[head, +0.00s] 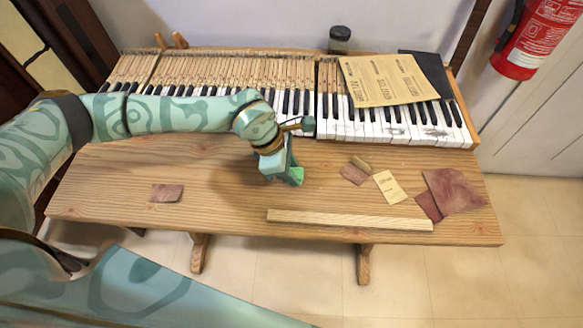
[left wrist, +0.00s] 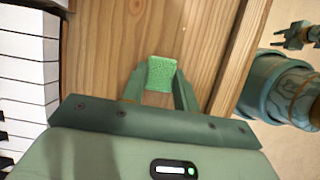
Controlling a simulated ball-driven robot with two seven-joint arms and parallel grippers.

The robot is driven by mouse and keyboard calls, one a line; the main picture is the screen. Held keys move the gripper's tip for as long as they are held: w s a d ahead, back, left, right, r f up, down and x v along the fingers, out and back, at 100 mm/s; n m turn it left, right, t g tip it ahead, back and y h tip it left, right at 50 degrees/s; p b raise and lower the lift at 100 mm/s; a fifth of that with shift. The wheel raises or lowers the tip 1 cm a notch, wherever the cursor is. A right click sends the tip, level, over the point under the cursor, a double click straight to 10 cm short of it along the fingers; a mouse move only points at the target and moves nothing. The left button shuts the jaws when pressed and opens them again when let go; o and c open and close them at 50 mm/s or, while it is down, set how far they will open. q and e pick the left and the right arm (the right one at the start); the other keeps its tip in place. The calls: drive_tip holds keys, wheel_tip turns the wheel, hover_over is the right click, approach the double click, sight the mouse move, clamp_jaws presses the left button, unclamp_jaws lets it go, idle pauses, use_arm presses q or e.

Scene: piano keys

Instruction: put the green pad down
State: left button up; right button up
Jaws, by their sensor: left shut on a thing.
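The green pad (head: 296,176) is a small bright green block. My left gripper (head: 287,174) is shut on it over the middle of the wooden bench top (head: 220,165). In the left wrist view the pad (left wrist: 161,73) sits between the two fingertips of my left gripper (left wrist: 160,80), with bare wood beyond it. I cannot tell whether the pad touches the wood. What looks like my right gripper (left wrist: 300,35) is small at the upper right of the left wrist view, apart from the bench; its jaw state is unclear.
Piano keys (head: 350,128) run along the back, with a tan sandpaper sheet (head: 385,78) on them. A wood strip (head: 350,219) lies at the front edge. Dark red sheets (head: 452,190), a cream card (head: 390,187) and a brown scrap (head: 166,193) lie around. The left-middle wood is clear.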

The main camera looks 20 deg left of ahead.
use_arm(q)
drive_tip(key=o, duration=1)
drive_tip(key=p+v, duration=0.3)
drive_tip(key=v, duration=0.9)
drive_tip(key=shift+r, duration=0.1)
